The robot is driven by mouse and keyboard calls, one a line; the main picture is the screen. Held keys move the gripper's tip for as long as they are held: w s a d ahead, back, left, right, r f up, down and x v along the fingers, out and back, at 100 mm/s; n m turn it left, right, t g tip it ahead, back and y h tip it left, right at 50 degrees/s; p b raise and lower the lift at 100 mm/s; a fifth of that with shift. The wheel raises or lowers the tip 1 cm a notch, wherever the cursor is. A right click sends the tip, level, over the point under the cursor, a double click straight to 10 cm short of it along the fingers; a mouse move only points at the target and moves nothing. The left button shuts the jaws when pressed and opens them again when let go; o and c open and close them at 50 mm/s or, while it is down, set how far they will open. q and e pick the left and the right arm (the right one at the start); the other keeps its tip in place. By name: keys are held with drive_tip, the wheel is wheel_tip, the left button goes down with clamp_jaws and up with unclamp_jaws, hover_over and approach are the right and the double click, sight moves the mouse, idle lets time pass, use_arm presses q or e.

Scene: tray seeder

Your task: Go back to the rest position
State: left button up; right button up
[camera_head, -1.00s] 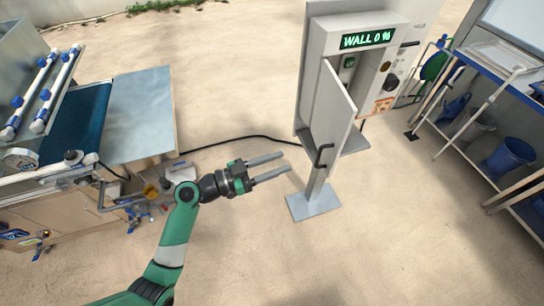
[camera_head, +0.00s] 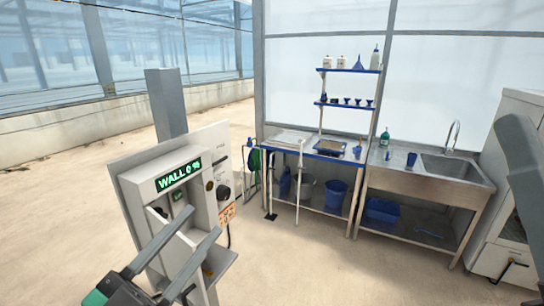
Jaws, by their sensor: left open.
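My left gripper (camera_head: 196,228) is at the lower left, with its green and black body at the bottom edge. Its two grey fingers are apart, with nothing between them, and point up and to the right. My right gripper is not in view.
A dark grey shape covers part of the right edge. The floor in front is clear.

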use_arm(q)
drive_tip(key=s+a+r+n+t+y, duration=0.4)
drive_tip(key=s+r+n+y, duration=0.15)
drive_tip(key=r, duration=0.25)
drive_tip(key=s+a+r+n+t+y, duration=0.3)
drive_tip(key=s+r+n+t+y, duration=0.25)
drive_tip(key=r, duration=0.25)
wheel_tip(320, 180, up, 24)
drive_tip(key=n+h+p, duration=0.1)
drive_tip(key=p, duration=2.3)
drive_tip(key=shift+w+g, duration=0.4)
drive_tip(key=shift+g, duration=0.05)
drive_tip(key=shift+r, duration=0.15)
